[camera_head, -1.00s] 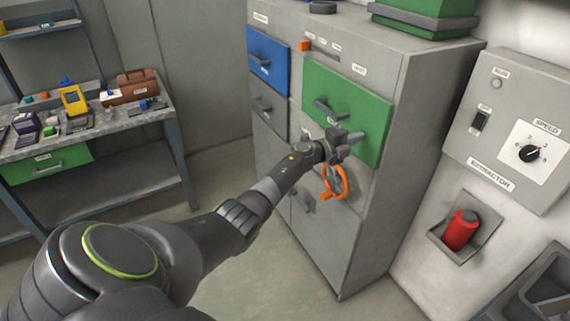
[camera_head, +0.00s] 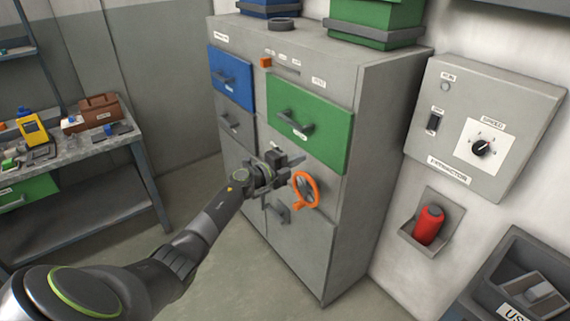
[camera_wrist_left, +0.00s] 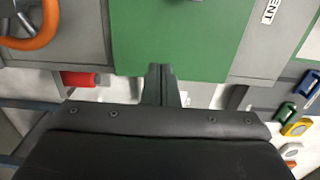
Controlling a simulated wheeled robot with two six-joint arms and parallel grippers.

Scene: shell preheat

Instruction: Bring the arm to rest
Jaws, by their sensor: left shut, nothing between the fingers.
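My left arm reaches in from the lower left of the head view. Its gripper (camera_head: 298,158) is in front of the grey cabinet (camera_head: 345,200), near the lower edge of the green drawer front (camera_head: 330,135) and just up and left of the orange handwheel (camera_head: 306,190). In the left wrist view the fingers (camera_wrist_left: 160,84) are together with nothing between them. The green front (camera_wrist_left: 180,40) fills the view beyond them, and part of the orange wheel (camera_wrist_left: 35,30) shows at upper left. My right gripper is not in view.
A blue drawer (camera_head: 232,80) is at the cabinet's upper left. A workbench (camera_head: 70,155) with several items stands at left. An extractor panel (camera_head: 490,110) and a red cylinder in a wall holder (camera_head: 428,226) are at right. Open floor lies between bench and cabinet.

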